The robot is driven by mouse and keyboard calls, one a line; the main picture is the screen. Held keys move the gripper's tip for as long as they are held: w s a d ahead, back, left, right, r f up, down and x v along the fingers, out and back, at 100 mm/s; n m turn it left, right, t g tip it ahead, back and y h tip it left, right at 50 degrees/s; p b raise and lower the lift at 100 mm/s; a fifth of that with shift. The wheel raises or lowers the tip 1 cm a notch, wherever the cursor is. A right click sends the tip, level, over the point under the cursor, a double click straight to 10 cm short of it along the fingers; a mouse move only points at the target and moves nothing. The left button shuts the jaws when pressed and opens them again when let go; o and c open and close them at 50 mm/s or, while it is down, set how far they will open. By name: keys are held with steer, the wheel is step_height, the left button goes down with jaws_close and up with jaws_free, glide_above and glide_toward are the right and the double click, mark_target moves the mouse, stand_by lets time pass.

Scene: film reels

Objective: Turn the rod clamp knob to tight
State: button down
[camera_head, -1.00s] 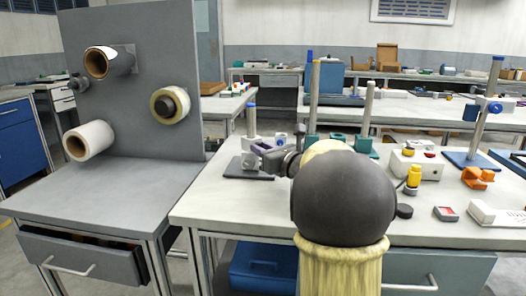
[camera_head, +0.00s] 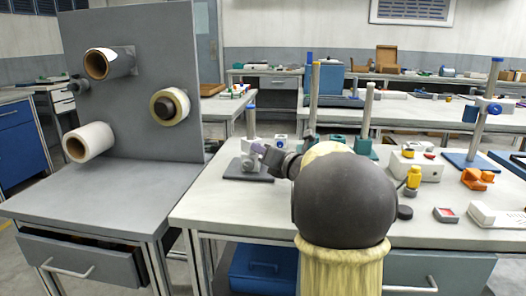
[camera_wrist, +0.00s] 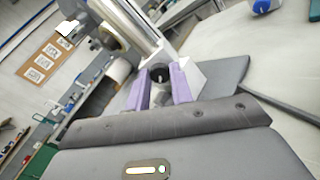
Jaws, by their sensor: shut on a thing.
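A metal rod with a blue cap (camera_head: 251,118) stands upright on a dark grey base plate (camera_head: 236,171) at the left of the workbench. A light grey rod clamp (camera_head: 250,164) sits low on the rod. In the wrist view, the rod (camera_wrist: 141,28) runs diagonally, and the pale clamp body (camera_wrist: 196,76) is beyond my fingers. My gripper (camera_wrist: 163,84) is shut on the clamp's dark round knob (camera_wrist: 160,73), with purple pads on both sides. In the head view, my gripper (camera_head: 261,152) meets the clamp from the right. The knob's marking cannot be read.
Taller rods (camera_head: 315,95) stand behind my arm. A grey panel with film reels (camera_head: 169,106) stands at left.

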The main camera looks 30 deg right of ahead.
steer(key=c, duration=1.2)
jaws_free()
steer(key=shift+s, duration=0.15)
steer(key=s+d+p, duration=0.1)
steer(key=s, duration=0.4)
steer(key=s+d, duration=0.1)
steer(key=s, duration=0.5)
steer(key=s+d+p, duration=0.1)
steer(key=s, duration=0.4)
steer(key=shift+s+d+p, duration=0.1)
steer(key=shift+s+p, duration=0.2)
steer(key=shift+s, duration=0.1)
